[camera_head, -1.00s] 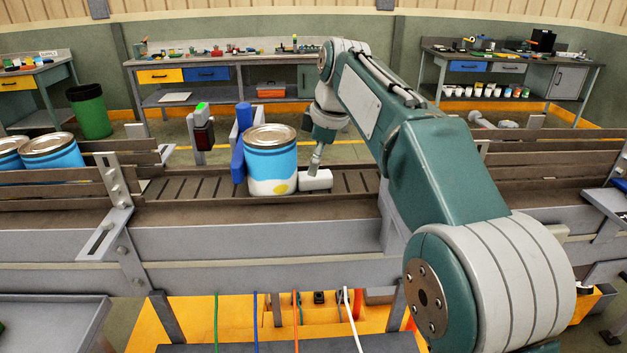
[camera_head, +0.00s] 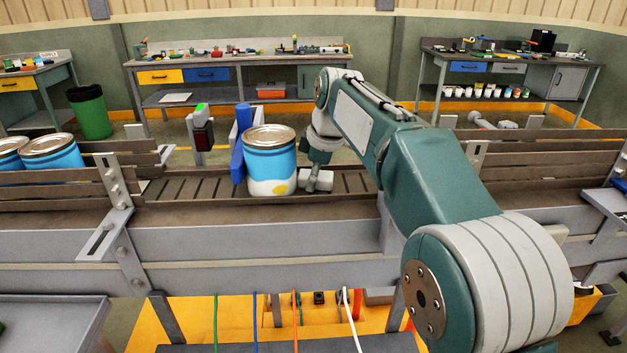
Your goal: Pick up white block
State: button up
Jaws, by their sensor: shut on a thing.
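The white block (camera_head: 325,180) lies low over the conveyor bed, just right of a large blue and white can. My gripper (camera_head: 312,181) is at the block, with its fingers low beside the can. It is shut on the block. The wrist and the can hide part of the contact, and the block's left end is close to the can. I cannot tell whether the block still rests on the rollers.
The blue and white can (camera_head: 270,165) stands upright on the roller conveyor (camera_head: 200,188), against a blue post (camera_head: 240,140). More cans (camera_head: 52,152) stand at the left. Side rails (camera_head: 540,172) border the conveyor. The bed right of the block is clear.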

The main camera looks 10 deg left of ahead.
jog(key=shift+f, duration=0.1)
notch_tip(320, 180, up, 9)
jog(key=shift+r, duration=0.45)
dwell(0.5)
